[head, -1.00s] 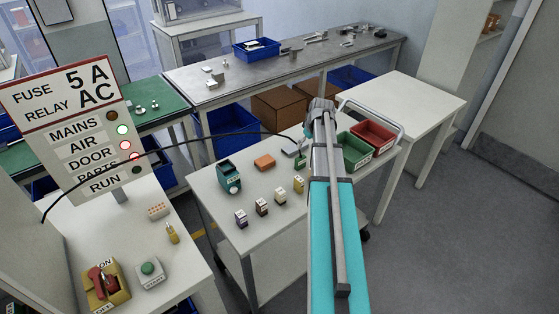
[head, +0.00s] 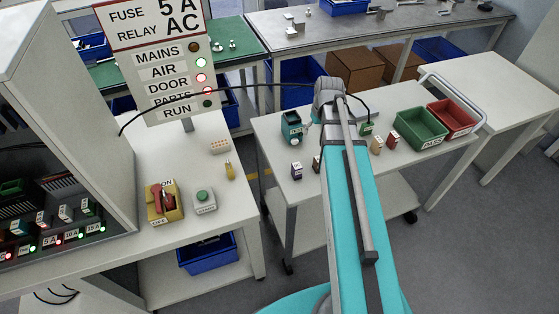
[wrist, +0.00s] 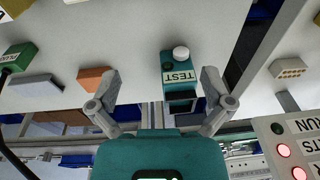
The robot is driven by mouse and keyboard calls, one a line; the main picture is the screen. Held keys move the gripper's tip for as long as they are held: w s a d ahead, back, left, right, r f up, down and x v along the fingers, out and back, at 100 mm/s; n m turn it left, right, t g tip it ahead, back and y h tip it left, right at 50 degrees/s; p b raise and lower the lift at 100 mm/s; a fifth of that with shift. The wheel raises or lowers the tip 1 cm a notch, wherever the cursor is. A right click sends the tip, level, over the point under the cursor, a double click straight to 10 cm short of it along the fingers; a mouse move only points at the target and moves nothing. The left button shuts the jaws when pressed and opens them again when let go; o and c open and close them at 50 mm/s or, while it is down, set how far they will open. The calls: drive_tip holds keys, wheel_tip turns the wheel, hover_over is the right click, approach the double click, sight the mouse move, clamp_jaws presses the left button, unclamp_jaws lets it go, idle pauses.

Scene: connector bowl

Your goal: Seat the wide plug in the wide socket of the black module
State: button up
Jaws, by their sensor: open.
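My gripper (wrist: 160,82) is open and empty in the wrist view. Its fingers stand either side of the front part of a teal tester (wrist: 176,76) labelled TEST; contact cannot be told. The tester also shows on the white cart in the head view (head: 291,128). A green plug-like block (wrist: 18,57) with a black cable lies at the left of the wrist view; it shows right of my arm in the head view (head: 366,128). I cannot tell whether it is the wide plug. No black module with a wide socket can be made out. My arm hides part of the cart.
An orange block (wrist: 95,78) and a grey block (wrist: 35,87) lie left of the gripper. Green (head: 420,128) and red (head: 452,117) bins stand at the cart's right. The cable arches above the cart. A dark rack (head: 55,205) with lit slots stands far left.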

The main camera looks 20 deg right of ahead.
drive_tip(key=s+a, duration=0.4)
drive_tip(key=a, duration=0.4)
drive_tip(key=s+a+g, duration=0.1)
drive_tip(key=s+a, duration=0.4)
drive_tip(key=a, duration=0.2)
drive_tip(key=shift+s+a+m+h, duration=0.2)
drive_tip(key=shift+a+m+h, duration=0.1)
drive_tip(key=shift+a, duration=0.05)
drive_tip(key=shift+f, duration=0.1)
